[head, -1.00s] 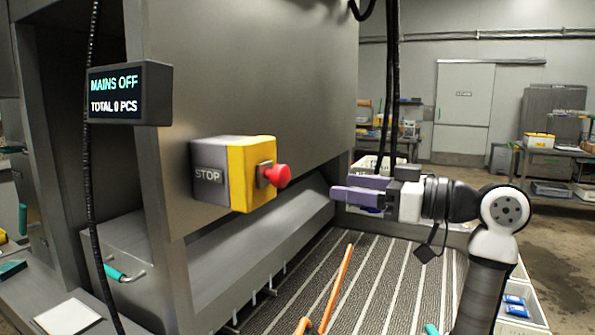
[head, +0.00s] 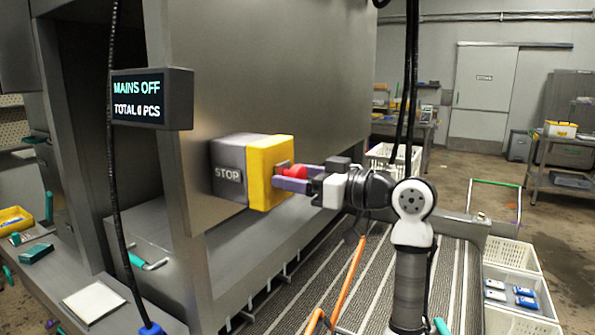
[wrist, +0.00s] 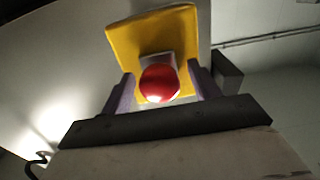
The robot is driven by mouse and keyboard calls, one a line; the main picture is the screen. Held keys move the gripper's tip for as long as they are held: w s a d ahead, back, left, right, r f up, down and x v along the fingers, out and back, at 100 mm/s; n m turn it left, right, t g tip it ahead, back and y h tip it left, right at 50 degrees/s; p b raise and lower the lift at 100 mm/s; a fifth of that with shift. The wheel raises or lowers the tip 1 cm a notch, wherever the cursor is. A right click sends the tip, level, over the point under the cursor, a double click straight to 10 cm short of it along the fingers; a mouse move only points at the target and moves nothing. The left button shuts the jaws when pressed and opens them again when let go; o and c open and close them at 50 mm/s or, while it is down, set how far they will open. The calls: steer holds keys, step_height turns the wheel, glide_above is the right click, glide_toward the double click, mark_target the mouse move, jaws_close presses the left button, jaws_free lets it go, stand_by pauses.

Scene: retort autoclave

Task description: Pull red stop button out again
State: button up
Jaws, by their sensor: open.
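The red stop button (head: 296,171) sticks out from the yellow face of the stop box (head: 268,172), which is fixed to the steel machine wall. The box's grey side reads STOP. My gripper (head: 292,178) is at the button with its purple fingers pointing at the box. In the wrist view the red button (wrist: 159,83) sits between the two open fingers (wrist: 160,92), with a gap visible on each side. A display (head: 151,98) above the box reads MAINS OFF and TOTAL 0 PCS.
A black cable (head: 114,180) hangs at the left in front of the machine. A ribbed conveyor surface (head: 375,290) lies below my arm, with an orange bar (head: 349,280) rising from it. White crates (head: 511,254) stand at the right.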

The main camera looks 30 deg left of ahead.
steer(key=shift+a, duration=0.1)
jaws_close()
steer(key=shift+w+d+f+b, duration=0.1)
steer(key=shift+d+b, duration=0.35)
steer(key=shift+d, duration=0.3)
steer(key=shift+c, duration=2.2)
jaws_free()
steer(key=o, duration=0.4)
steer(key=shift+d, duration=0.2)
steer(key=shift+o, duration=0.2)
steer(key=shift+a, duration=0.1)
steer(key=d+b, duration=0.4)
steer(key=d, duration=0.9)
steer(key=shift+w+d, duration=0.35)
steer(key=shift+d, duration=0.05)
